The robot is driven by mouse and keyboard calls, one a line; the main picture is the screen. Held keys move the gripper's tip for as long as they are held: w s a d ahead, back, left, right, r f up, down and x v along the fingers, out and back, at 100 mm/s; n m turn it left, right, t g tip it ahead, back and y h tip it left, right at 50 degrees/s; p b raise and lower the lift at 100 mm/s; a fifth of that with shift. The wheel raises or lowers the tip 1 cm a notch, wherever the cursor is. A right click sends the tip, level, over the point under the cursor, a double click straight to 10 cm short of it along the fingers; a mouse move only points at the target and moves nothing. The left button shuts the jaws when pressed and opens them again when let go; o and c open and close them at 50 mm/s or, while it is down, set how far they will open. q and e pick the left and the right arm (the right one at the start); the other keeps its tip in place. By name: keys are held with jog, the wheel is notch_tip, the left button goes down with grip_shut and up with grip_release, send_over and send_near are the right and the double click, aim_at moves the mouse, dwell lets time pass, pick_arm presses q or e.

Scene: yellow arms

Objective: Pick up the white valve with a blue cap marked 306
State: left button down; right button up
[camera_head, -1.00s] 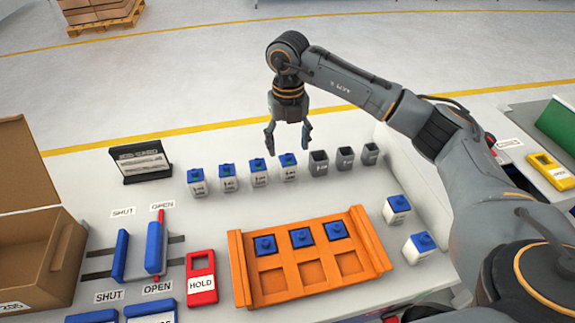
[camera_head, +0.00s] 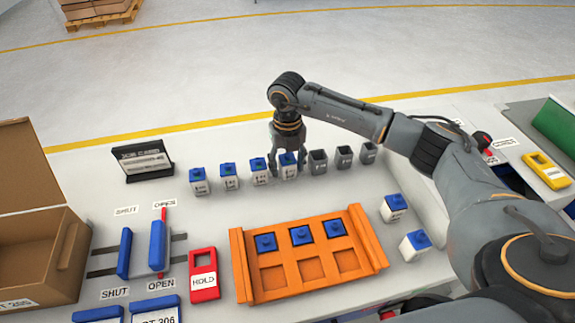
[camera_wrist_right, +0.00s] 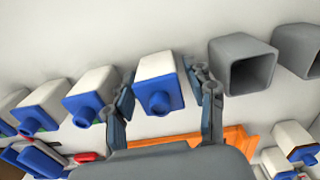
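A row of white valves with blue caps stands at the back of the table. The rightmost valve (camera_head: 289,170) of this row sits between the fingers of my right gripper (camera_head: 288,160). In the right wrist view this valve (camera_wrist_right: 158,82) is between the two fingers (camera_wrist_right: 165,108), which are open with a gap visible beside it. The other valves (camera_head: 260,172) (camera_head: 229,177) (camera_head: 199,182) stand to its left. Their printed numbers are too small to read. Two more white valves with blue caps (camera_head: 394,208) (camera_head: 415,245) stand at the right. My left gripper is not in view.
Grey open containers (camera_head: 318,162) stand just right of the gripped row. An orange tray (camera_head: 240,268) with blue-topped pieces lies in front. A black job card stand (camera_head: 143,161), blue sliders (camera_head: 157,247), a red HOLD tag (camera_head: 203,266) and a cardboard box (camera_head: 35,250) are left.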

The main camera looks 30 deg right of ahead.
jog(key=c, duration=0.9)
jog(key=shift+r, duration=0.1)
